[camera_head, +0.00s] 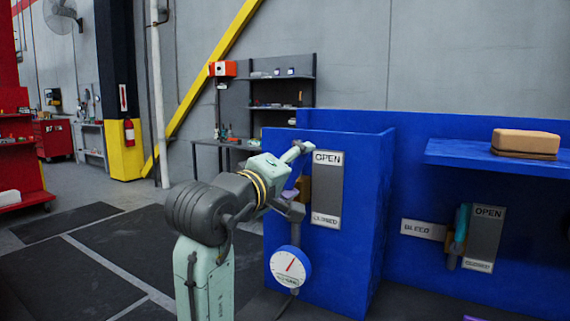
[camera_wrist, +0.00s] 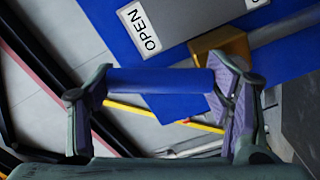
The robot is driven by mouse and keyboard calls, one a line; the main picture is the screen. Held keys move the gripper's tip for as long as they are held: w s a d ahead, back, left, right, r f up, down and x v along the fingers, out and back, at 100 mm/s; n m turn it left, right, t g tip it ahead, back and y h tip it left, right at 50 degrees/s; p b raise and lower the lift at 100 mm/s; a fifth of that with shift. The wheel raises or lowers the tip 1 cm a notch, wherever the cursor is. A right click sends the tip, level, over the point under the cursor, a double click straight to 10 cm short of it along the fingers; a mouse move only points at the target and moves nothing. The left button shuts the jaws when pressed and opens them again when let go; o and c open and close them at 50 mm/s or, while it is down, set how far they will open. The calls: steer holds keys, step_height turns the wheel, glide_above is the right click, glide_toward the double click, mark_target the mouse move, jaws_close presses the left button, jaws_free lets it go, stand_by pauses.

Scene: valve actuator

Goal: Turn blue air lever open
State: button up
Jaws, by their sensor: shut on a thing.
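The blue lever (camera_wrist: 158,82) spans the space between my two fingers in the wrist view, with an end against each finger pad. My gripper (camera_wrist: 163,90) is shut on it. A brass valve body (camera_wrist: 222,44) sits just beyond the right finger and also shows in the head view (camera_head: 304,187). In the head view my gripper (camera_head: 291,183) is at the left edge of the OPEN/CLOSED plate (camera_head: 328,188) and hides the lever, so its angle against the plate cannot be told there. The OPEN label (camera_wrist: 139,28) shows at the upper left in the wrist view.
A round gauge (camera_head: 290,266) sits below my gripper on the blue panel (camera_head: 365,220). To the right are a BLEED label (camera_head: 423,229), a second lever with a teal handle (camera_head: 461,224), and a shelf (camera_head: 475,153) bearing a tan brick-shaped object (camera_head: 525,143). Open floor lies left.

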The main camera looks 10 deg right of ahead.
steer(key=n+p, duration=0.1)
steer(key=w+r+n, duration=0.1)
steer(key=shift+a+n+p, duration=0.3)
steer(key=shift+a+p, duration=0.1)
steer(key=shift+w+a+f+n+p, duration=0.15)
steer(key=shift+a+n+p, duration=0.1)
steer(key=shift+n+p, duration=0.25)
steer(key=shift+w+a+r+n+p, duration=0.15)
steer(key=shift+a+n+p, duration=0.15)
steer(key=shift+n, duration=0.4)
steer(key=shift+f, duration=0.1)
steer(key=o, duration=1.5)
steer(key=shift+d, duration=0.1)
steer(key=shift+o, duration=1.1)
steer(key=shift+w+a, duration=0.1)
steer(key=shift+a, duration=0.1)
steer(key=v, duration=1.2)
